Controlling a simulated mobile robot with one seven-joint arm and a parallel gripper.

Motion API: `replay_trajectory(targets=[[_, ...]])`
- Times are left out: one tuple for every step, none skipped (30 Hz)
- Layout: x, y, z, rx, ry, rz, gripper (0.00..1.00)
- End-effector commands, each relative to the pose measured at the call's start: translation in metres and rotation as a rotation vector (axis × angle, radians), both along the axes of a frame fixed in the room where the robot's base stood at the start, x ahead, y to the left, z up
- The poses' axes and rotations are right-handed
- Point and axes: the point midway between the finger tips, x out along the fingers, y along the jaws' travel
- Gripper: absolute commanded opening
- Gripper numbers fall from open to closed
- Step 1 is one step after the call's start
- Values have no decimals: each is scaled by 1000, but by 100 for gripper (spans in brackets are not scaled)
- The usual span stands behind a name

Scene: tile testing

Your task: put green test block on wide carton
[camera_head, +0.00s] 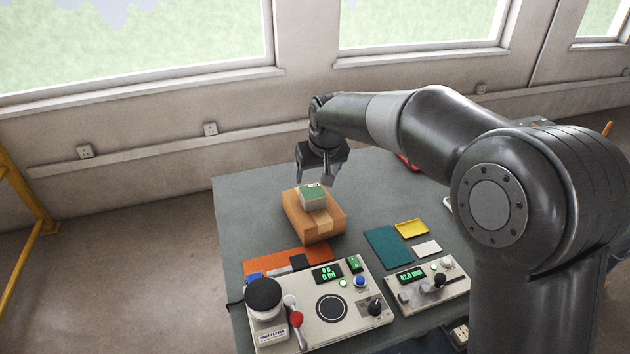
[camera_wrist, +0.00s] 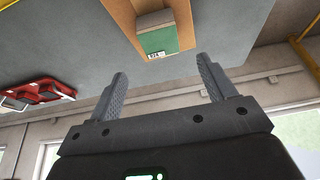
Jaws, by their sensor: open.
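The green test block (camera_head: 312,195) has a green top with a small white label and pale sides. It rests on top of the wide carton (camera_head: 323,229), a brown cardboard box on the grey table. My gripper (camera_head: 318,178) is open and empty, just behind and above the block, apart from it. In the wrist view the open fingers of my gripper (camera_wrist: 163,90) frame empty space, with the green block (camera_wrist: 158,42) on the carton (camera_wrist: 119,12) beyond the fingertips. The block's underside is hidden.
A control panel with a black knob (camera_head: 263,294) and a smaller meter box (camera_head: 428,286) stand at the front of the table. A red object (camera_wrist: 45,90) lies near the back edge.

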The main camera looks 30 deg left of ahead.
Motion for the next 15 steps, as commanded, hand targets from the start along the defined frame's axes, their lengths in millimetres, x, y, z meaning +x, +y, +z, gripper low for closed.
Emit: replay_trajectory(targets=[[-1,-1,4,1,0,-1,76],[-1,-2,5,1,0,-1,76],[-2,-2,7,1,0,-1,76],[-2,-2,7,0,0,-1,76],[-2,-2,8,0,0,-1,76],[-2,-2,8,0,0,-1,76],[-3,-3,8,1,1,-1,76],[-3,-3,8,1,1,-1,76],[-2,-2,8,0,0,-1,76],[-2,-3,8,0,0,-1,76],[-2,-3,9,0,0,-1,76],[-2,-6,10,0,-2,-5,76],[-2,-10,12,-1,-4,-9,76],[-2,-15,15,-2,-7,-16,76],[-2,-24,20,-5,-11,-27,76]])
